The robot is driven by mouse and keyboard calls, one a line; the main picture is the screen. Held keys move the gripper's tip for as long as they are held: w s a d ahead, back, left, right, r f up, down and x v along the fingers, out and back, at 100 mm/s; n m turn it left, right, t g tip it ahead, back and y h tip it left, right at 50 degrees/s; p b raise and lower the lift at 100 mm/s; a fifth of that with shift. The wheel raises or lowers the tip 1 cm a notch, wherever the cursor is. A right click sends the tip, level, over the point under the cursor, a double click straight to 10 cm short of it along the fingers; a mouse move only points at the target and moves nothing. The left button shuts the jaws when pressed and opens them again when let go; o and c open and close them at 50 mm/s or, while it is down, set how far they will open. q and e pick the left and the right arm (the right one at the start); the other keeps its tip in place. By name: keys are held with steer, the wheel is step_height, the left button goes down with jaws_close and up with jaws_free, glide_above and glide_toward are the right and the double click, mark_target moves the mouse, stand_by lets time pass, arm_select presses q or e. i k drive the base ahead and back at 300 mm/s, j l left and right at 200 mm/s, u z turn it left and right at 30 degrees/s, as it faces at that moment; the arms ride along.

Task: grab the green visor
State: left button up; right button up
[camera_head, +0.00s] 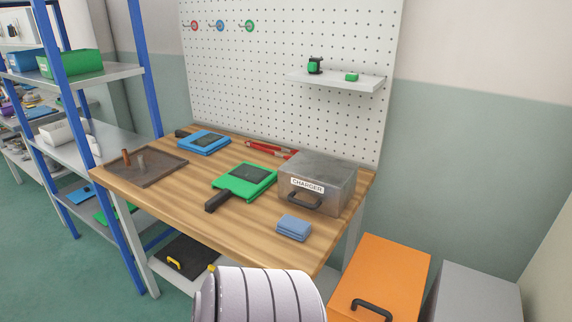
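The green visor (262,192) lies flat near the middle of the wooden workbench (170,200). It is a green, hand-held shield with a dark window, and its black handle points toward the bench's front edge. A similar blue visor (216,149) lies behind it to the left. Neither of my grippers is in view. A white ribbed part of my own body shows at the bottom centre, in front of the bench and apart from the visor.
A grey charger box (335,180) stands right of the visor. A folded blue cloth (293,228) lies in front. A brown tray (150,176) is at left, and red tools (270,150) lie behind. A blue-post shelf (130,200) stands left; an orange box (390,275) stands right.

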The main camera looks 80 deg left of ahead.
mark_target(248, 180)
steer(key=u, duration=2.8)
